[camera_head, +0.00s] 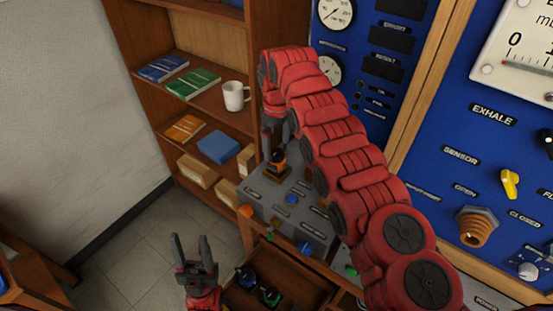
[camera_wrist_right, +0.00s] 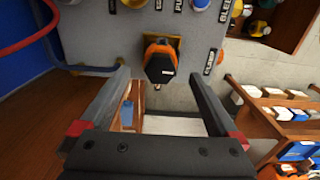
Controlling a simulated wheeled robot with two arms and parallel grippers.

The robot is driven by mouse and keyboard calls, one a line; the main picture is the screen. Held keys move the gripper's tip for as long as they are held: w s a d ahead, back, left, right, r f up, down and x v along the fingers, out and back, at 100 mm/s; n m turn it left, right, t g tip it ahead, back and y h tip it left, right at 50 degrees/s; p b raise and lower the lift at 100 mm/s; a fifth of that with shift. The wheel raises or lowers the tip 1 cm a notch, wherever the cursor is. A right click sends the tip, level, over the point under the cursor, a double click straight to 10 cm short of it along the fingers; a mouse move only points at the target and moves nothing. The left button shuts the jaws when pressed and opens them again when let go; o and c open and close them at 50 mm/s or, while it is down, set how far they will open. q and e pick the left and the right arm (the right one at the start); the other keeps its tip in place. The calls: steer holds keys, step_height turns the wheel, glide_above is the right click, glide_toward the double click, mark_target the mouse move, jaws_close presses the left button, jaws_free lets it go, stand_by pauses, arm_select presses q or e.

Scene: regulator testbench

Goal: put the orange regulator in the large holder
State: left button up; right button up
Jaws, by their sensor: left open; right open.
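The orange regulator (camera_head: 278,158) has a black front and stands at a square brass holder (camera_head: 277,173) on the grey testbench. It also shows in the right wrist view (camera_wrist_right: 160,62), with the brass plate behind it. My right gripper (camera_head: 278,138) is open above the regulator. In the wrist view the regulator lies centred between the fingers, near their tips, and no grip shows. How deep the regulator sits in the brass holder is unclear. My left gripper (camera_head: 193,250) is open and empty at the bottom, over the floor and apart from the bench.
A shelf with books and a white mug (camera_head: 236,96) stands behind. Blue gauge panels rise at the right.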

step_height(320, 180, up, 3)
steer(key=shift+a+f+b, duration=0.1)
steer(key=shift+b, duration=0.25)
step_height(320, 180, up, 2)
steer(key=shift+r+p, duration=0.1)
steer(key=shift+p, duration=0.95)
steer(key=shift+r, duration=0.35)
